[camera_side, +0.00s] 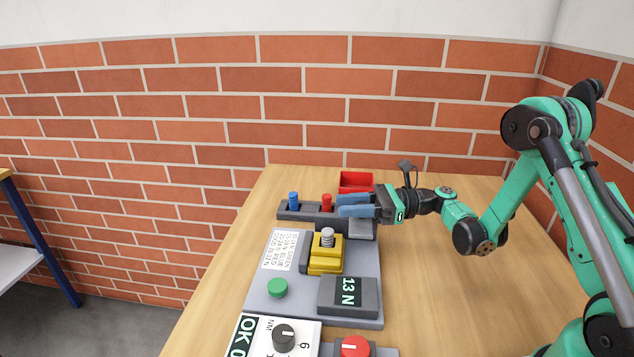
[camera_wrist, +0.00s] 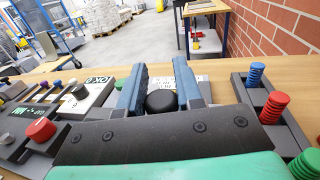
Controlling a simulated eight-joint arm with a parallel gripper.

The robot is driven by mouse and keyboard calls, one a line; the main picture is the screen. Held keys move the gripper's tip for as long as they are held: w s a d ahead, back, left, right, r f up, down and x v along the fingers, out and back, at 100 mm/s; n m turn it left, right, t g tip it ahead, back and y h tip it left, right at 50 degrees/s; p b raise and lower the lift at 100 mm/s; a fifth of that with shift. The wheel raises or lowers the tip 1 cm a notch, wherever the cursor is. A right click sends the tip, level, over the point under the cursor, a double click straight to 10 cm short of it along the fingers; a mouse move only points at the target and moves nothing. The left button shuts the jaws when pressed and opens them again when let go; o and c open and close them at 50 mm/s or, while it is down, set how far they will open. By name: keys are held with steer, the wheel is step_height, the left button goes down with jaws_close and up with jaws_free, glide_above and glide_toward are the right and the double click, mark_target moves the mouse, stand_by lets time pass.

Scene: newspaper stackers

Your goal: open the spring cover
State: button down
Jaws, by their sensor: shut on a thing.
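My gripper (camera_side: 355,205) has blue fingers pointing left, low over the back of the grey test board (camera_side: 368,270). In the wrist view the fingers (camera_wrist: 160,95) stand on both sides of a round black knob (camera_wrist: 161,102), shut on it. What the knob is fixed to is hidden, so I cannot tell whether it belongs to the spring cover. A metal coil spring (camera_side: 327,238) stands upright on a yellow block (camera_side: 326,266), in front of and left of the gripper. A dark upright piece (camera_side: 305,252) stands beside the yellow block.
A dark rack (camera_side: 285,213) holds a blue spring (camera_side: 294,200) and a red spring (camera_side: 327,203); a green one (camera_wrist: 308,164) shows in the wrist view. A red bin (camera_side: 356,180) stands behind. The board carries a green button (camera_side: 277,288) and a 13 N display (camera_side: 348,292).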

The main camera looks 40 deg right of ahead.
steer(key=c, duration=0.6)
jaws_free()
steer(key=shift+d, duration=0.1)
steer(key=shift+v, duration=2.75)
steer(key=a+n+h, duration=0.1)
steer(key=w+a+r+n+g+h, duration=0.1)
steer(key=a+n, duration=0.1)
steer(key=a+n+g+h, duration=0.1)
steer(key=shift+w+a+r+n+h, duration=0.25)
steer(key=shift+r+n+h, duration=0.05)
steer(key=shift+r+h, duration=0.1)
steer(key=a+n+h, duration=0.1)
steer(key=s+n+g+h, duration=0.1)
steer(key=n, duration=0.1)
steer(key=a+n+h, duration=0.1)
steer(key=shift+s+a+r+n+g, duration=0.3)
steer(key=shift+s+r+n+g, duration=0.05)
steer(key=shift+n+g, duration=0.05)
steer(key=s+r+n+t+h, duration=0.1)
steer(key=s+n+h, duration=0.6)
steer(key=n, duration=0.8)
steer(key=shift+s+r+h, duration=0.35)
steer(key=shift+r+h, duration=0.05)
steer(key=shift+h, duration=0.2)
